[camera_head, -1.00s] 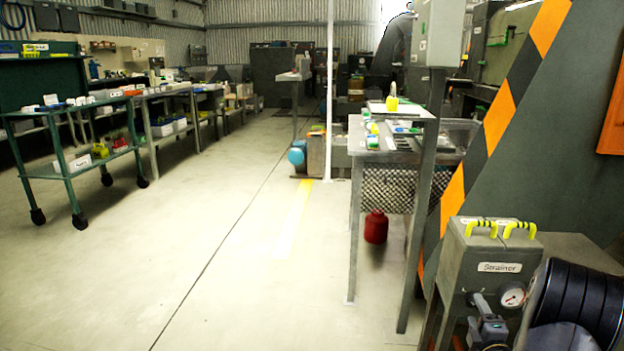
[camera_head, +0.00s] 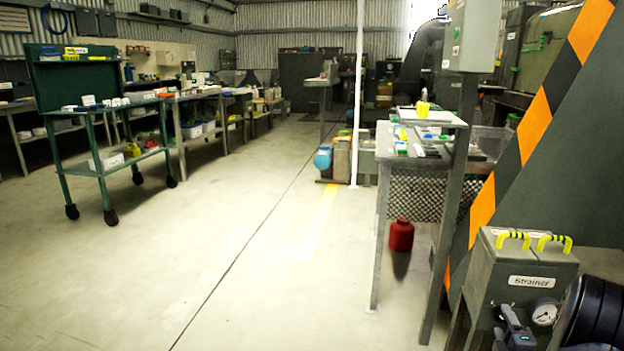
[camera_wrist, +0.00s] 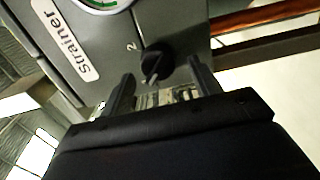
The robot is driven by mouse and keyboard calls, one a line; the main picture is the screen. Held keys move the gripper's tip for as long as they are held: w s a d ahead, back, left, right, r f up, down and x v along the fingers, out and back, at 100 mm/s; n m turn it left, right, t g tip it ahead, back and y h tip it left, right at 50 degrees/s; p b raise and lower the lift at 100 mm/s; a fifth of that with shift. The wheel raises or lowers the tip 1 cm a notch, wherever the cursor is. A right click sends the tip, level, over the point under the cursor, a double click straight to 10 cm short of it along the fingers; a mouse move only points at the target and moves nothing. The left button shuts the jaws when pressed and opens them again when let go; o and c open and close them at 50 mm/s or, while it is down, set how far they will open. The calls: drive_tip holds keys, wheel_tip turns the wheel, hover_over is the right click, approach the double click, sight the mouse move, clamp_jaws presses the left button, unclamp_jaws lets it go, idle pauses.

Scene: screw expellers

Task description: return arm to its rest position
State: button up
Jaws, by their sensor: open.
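My gripper (camera_wrist: 161,72) shows in the wrist view with its two dark fingers spread apart. It is open and nothing is held between them. A black rotary knob (camera_wrist: 156,66) on the grey strainer panel (camera_wrist: 180,25) appears just ahead, between the fingertips; the fingers look clear of it, but the exact gap cannot be told. The strainer housing also shows in the head view (camera_head: 545,265) at the lower right, with two yellow-and-black handles on top.
A pressure gauge (camera_head: 544,312) is on the strainer's front. A metal workbench (camera_head: 385,160) stands behind it, with a red container (camera_head: 401,235) beneath. A striped machine panel (camera_head: 560,140) rises at the right. A green trolley (camera_head: 95,115) stands left. The middle floor is clear.

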drive_tip(key=p+v, duration=0.2)
drive_tip(key=v, duration=0.7)
drive_tip(key=b+x, duration=0.3)
drive_tip(key=x, duration=0.7)
drive_tip(key=shift+w, duration=0.3)
drive_tip(key=shift+s+r+m, duration=0.15)
drive_tip(key=shift+m, duration=0.55)
drive_tip(key=m, duration=0.4)
drive_tip(key=shift+d+r+m, duration=0.1)
drive_tip(key=shift+m, duration=0.3)
drive_tip(key=shift+r+m+p, duration=0.15)
drive_tip(key=shift+m+p, duration=0.85)
drive_tip(key=shift+m, duration=0.2)
drive_tip(key=s+m+p, duration=0.1)
drive_tip(key=m+p, duration=0.2)
drive_tip(key=p, duration=0.1)
drive_tip(key=s+m+p, duration=0.1)
drive_tip(key=m+p, duration=0.2)
drive_tip(key=s+m+p, duration=0.1)
drive_tip(key=m+p, duration=0.2)
drive_tip(key=p, duration=0.1)
drive_tip(key=shift+s+a+m+p, duration=0.2)
drive_tip(key=shift+a+m+p, duration=0.05)
drive_tip(key=shift+m+p, duration=0.05)
